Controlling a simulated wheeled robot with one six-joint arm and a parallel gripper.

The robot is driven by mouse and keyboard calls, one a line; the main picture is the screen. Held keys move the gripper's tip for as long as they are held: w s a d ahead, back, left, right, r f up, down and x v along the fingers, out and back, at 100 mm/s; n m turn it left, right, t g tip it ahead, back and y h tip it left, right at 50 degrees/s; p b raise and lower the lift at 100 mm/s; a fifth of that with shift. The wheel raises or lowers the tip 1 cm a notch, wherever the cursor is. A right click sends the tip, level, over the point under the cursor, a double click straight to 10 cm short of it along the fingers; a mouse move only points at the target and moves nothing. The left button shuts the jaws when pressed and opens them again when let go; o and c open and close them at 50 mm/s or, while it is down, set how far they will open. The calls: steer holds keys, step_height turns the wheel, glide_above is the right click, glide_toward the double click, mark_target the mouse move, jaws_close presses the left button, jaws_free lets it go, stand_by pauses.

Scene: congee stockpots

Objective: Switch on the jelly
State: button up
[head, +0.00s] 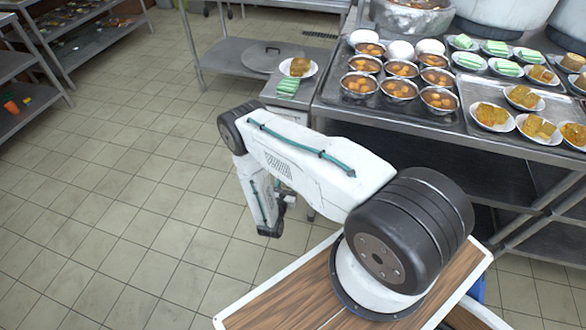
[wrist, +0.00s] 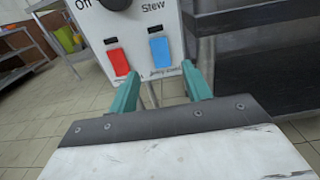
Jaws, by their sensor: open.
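A pale control panel (wrist: 140,57) fills the top middle of the wrist view. It carries a black knob at the top edge, between the words "Off" and "Stew". Below the knob are a red switch (wrist: 118,62) on the left and a blue switch (wrist: 160,52) on the right. A small label under the blue switch seems to start with "j", but is too small to read surely. My gripper (wrist: 160,72) is open and empty, its teal fingers either side of the panel's lower part. I cannot tell whether they touch it. In the head view my arm mostly hides the gripper.
In the head view, a steel counter (head: 455,122) with bowls of food and plates stands at right. A lower steel table (head: 222,60) with a round lid stands behind my arm. Shelves (head: 38,62) stand at far left. The tiled floor (head: 120,190) at left is clear.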

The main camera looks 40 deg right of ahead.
steer(key=x, duration=0.7)
steer(key=shift+w, duration=0.15)
steer(key=shift+d, duration=0.15)
